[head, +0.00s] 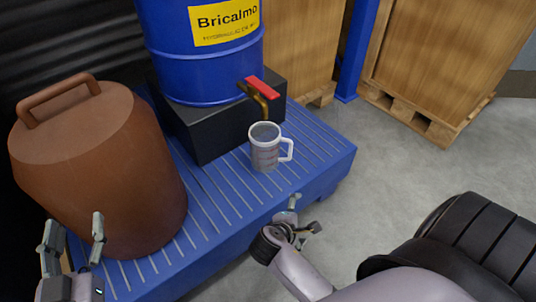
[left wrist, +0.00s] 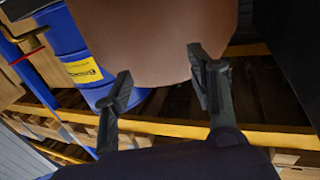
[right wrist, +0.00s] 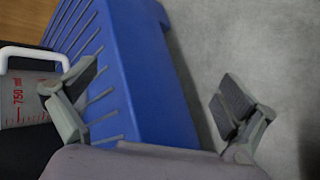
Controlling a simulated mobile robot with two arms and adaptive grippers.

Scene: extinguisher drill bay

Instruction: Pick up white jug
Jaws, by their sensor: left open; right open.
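The white jug (head: 264,149) stands upright on the blue slatted platform (head: 318,174), below the tap of the blue drum. Its handle points right in the head view. It shows partly at the left edge of the right wrist view (right wrist: 22,92), with red measuring marks. My right gripper (head: 296,214) is open and empty, at the platform's front edge, apart from the jug. In the right wrist view its fingers (right wrist: 165,92) are spread, with the jug outside them on the left. My left gripper (head: 72,236) is open and empty, near the brown container, far from the jug.
A brown lidded container (head: 100,160) with a top handle stands on the platform's left. The blue drum (head: 203,60) rests on a black block (head: 205,132); its tap (head: 258,94) with a red lever overhangs near the jug. Wooden crates (head: 440,60) stand behind.

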